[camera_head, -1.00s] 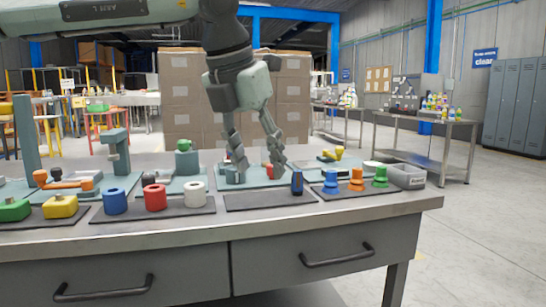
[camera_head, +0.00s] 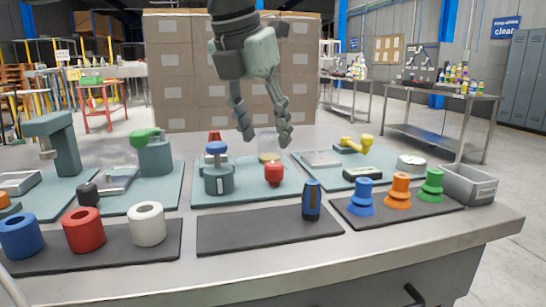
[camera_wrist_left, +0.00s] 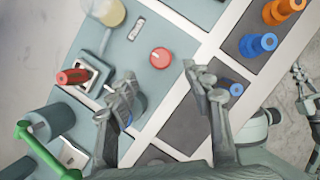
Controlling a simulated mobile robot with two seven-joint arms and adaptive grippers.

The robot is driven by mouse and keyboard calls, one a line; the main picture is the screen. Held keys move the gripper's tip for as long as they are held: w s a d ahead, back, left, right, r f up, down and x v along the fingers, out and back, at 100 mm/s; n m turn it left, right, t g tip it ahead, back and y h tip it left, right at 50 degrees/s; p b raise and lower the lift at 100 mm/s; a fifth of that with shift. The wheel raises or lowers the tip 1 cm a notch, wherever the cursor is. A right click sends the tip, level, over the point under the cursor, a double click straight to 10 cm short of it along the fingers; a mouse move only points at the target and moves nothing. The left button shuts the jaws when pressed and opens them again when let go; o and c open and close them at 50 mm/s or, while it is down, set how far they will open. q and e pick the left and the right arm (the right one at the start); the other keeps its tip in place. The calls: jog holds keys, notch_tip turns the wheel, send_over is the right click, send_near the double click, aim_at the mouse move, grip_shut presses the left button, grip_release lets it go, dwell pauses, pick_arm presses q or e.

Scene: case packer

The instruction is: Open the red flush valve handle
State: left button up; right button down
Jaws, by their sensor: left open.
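Two red parts sit on the middle teal plate (camera_head: 240,192). One is a round red knob (camera_head: 273,173), also in the left wrist view (camera_wrist_left: 160,57). The other is a red handle (camera_wrist_left: 73,76) on a square metal fitting, mostly hidden in the head view behind a blue-topped cylinder (camera_head: 218,165). I cannot tell for certain which is the flush valve handle. My left gripper (camera_head: 264,138) is open and empty above this plate, fingers pointing down, touching neither. Finger-like links at the right edge of the left wrist view may be my right gripper (camera_wrist_left: 306,85).
A clear cup with yellowish liquid (camera_head: 268,146) stands behind the red knob. A dark blue bottle-like item (camera_head: 311,200) stands on the front black mat (camera_head: 262,232). Blue, orange (camera_head: 400,192) and green stacked pieces are at right, beside a grey bin (camera_head: 470,184). Most of the front mat is clear.

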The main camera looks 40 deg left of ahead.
aim_at(273, 165)
pick_arm(q)
jog(key=x, duration=0.7)
jog(key=shift+f+b, duration=0.1)
jog(key=shift+b, duration=0.2)
pick_arm(e)
jog(key=r, duration=0.1)
jog(key=a+r+t, duration=0.1)
jog(key=r, duration=0.1)
jog(key=shift+w+a+t+y, duration=0.2)
jog(key=shift+a+t+y, duration=0.1)
jog(key=shift+a+y, duration=0.1)
pick_arm(q)
jog(key=shift+c, duration=0.3)
jog(key=c, duration=1.1)
